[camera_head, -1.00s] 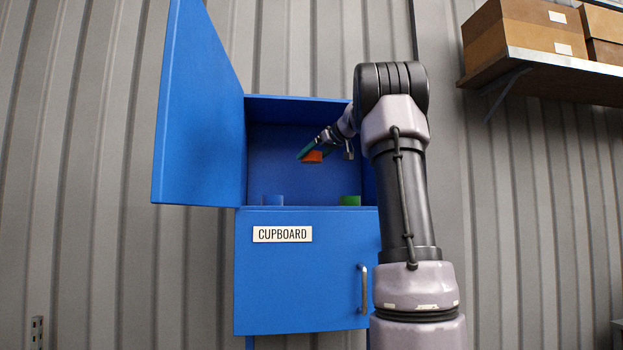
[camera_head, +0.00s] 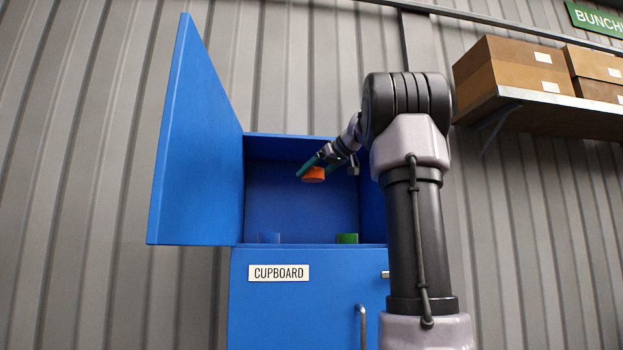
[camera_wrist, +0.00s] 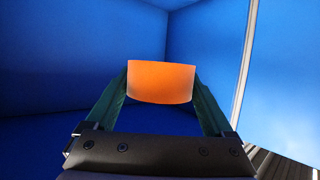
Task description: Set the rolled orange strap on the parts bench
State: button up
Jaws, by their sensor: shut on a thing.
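The rolled orange strap (camera_head: 313,174) is held between the fingers of my gripper (camera_head: 316,168) in the head view. It hangs in front of or inside the upper opening of the blue cupboard (camera_head: 300,190), above its floor; the exact depth is hard to tell. In the wrist view the strap (camera_wrist: 161,82) sits between the two green fingertips of my gripper (camera_wrist: 161,90), one on each side. The gripper is shut on it. The parts bench is not in view.
The cupboard's upper door (camera_head: 195,140) stands open to the left. A wall shelf (camera_head: 545,105) with cardboard boxes (camera_head: 515,65) is at the upper right.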

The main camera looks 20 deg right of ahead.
jog(key=shift+s, duration=0.15)
jog(key=s+a, duration=0.2)
jog(key=s, duration=0.6)
jog(key=shift+s+a, duration=0.3)
jog(key=s+a, duration=0.2)
jog(key=s, duration=0.6)
jog(key=shift+s+a, duration=0.2)
jog(key=shift+s, duration=0.15)
jog(key=s+a, duration=0.2)
jog(key=s, duration=0.6)
jog(key=shift+s+a, duration=0.25)
jog(key=shift+s, duration=0.05)
dwell(0.3)
jog(key=s+a, duration=0.2)
jog(key=s, duration=0.6)
jog(key=shift+s+a, duration=0.25)
jog(key=shift+s, duration=0.1)
